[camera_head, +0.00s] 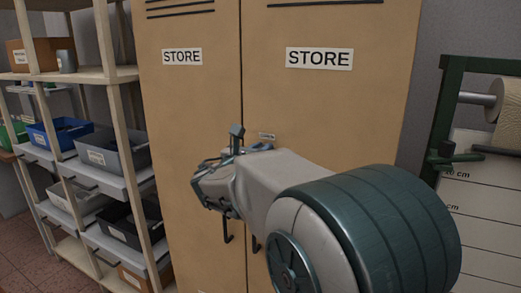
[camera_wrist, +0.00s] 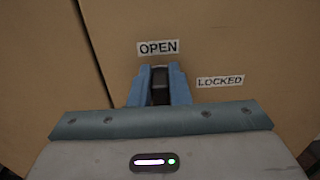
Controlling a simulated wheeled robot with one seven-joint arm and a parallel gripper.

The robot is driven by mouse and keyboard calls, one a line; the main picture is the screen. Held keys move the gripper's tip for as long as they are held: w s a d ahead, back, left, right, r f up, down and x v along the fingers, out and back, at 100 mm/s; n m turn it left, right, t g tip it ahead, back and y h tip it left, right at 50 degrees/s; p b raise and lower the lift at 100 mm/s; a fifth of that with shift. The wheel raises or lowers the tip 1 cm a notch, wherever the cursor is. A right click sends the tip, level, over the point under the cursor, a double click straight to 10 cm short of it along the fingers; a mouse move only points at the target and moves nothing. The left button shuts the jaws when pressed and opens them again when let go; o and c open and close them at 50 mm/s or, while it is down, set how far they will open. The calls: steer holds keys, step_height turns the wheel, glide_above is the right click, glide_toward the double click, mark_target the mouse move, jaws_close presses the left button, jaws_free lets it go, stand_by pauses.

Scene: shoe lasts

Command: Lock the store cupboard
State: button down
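The tan store cupboard (camera_head: 330,110) has two doors that look closed, each with a STORE label. In the wrist view, a dark lock knob (camera_wrist: 160,86) stands on the door (camera_wrist: 235,45). It is upright, in line with the OPEN label (camera_wrist: 158,47) just above it. The LOCKED label (camera_wrist: 220,81) is to its right. My gripper (camera_wrist: 160,78) has its two blue fingers close on either side of the knob, and they appear shut on it. In the head view, my wrist hides the knob, and my gripper (camera_head: 238,140) is against the door near the middle seam.
Dark door handles (camera_head: 227,228) hang below my gripper. A wooden shelf rack (camera_head: 125,125) with several bins, including a grey one (camera_head: 115,155), stands close at the left. A green frame (camera_head: 447,110) with a paper roll (camera_head: 508,112) stands at the right.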

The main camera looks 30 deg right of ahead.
steer(key=shift+s+f+m+b, duration=0.15)
steer(key=shift+m+b, duration=0.15)
steer(key=shift+b, duration=0.35)
steer(key=m+b, duration=0.1)
steer(key=b, duration=0.2)
steer(key=m+b, duration=0.1)
steer(key=shift+s+d+f+m+b, duration=0.2)
steer(key=shift+d+f+m+b, duration=0.05)
steer(key=shift+f+m+b, duration=0.1)
steer(key=m+b, duration=0.4)
steer(key=b, duration=0.2)
steer(key=s+d+f+m+b, duration=0.1)
steer(key=m+b, duration=0.4)
steer(key=b, duration=0.2)
steer(key=f+m+b, duration=0.1)
steer(key=m+b, duration=0.4)
steer(key=b, duration=0.2)
steer(key=shift+s+d+m, duration=0.15)
steer(key=shift+s+m, duration=0.1)
steer(key=shift+s, duration=0.05)
steer(key=c, duration=1.4)
jaws_free()
steer(key=shift+o, duration=0.2)
